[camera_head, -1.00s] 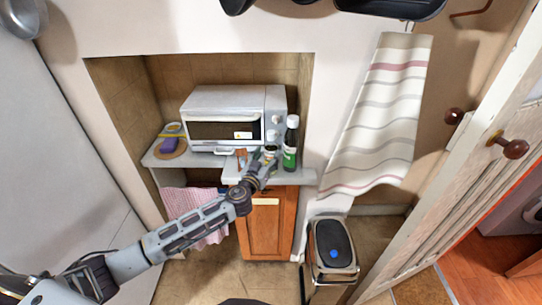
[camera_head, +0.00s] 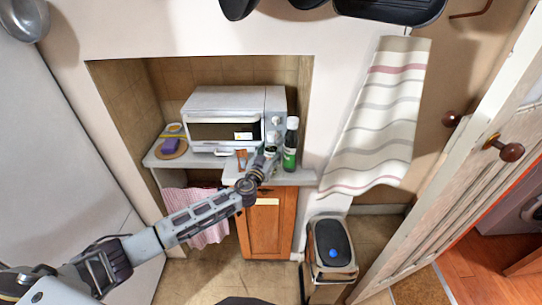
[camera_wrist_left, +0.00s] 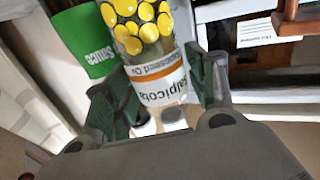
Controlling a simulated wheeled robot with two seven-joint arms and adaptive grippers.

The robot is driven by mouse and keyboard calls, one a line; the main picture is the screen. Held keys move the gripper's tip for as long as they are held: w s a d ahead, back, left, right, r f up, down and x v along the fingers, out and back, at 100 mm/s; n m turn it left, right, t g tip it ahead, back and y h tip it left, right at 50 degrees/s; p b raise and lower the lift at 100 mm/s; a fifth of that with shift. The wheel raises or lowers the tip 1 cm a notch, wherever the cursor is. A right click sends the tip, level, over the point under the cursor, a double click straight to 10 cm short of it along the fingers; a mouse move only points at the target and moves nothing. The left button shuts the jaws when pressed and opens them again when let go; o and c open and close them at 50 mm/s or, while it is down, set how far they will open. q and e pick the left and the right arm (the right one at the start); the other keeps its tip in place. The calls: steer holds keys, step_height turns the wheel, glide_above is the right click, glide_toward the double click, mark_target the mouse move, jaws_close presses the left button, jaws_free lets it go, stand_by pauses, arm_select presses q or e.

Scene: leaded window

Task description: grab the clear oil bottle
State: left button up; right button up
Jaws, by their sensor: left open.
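The clear oil bottle (camera_wrist_left: 150,62) fills the middle of the left wrist view. Its label has yellow round shapes and an orange band, and it stands between the fingers of my left gripper (camera_wrist_left: 160,88). The gripper is open, with one finger on each side of the bottle; whether either touches it I cannot tell. In the head view my left gripper (camera_head: 269,161) is at the counter's front, largely hiding the oil bottle (camera_head: 272,138). A green sauce bottle (camera_head: 290,146) stands close on the right; it also shows in the wrist view (camera_wrist_left: 84,42). My right gripper is out of view.
A white toaster oven (camera_head: 222,118) stands behind on the counter (camera_head: 300,177). A wooden item (camera_head: 241,157) lies left of the gripper. A purple item (camera_head: 171,145) sits on a round board farther left. A bin (camera_head: 332,248) stands on the floor at right.

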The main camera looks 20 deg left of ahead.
arm_select(q)
steer(key=shift+w, duration=0.45)
steer(key=c, duration=1)
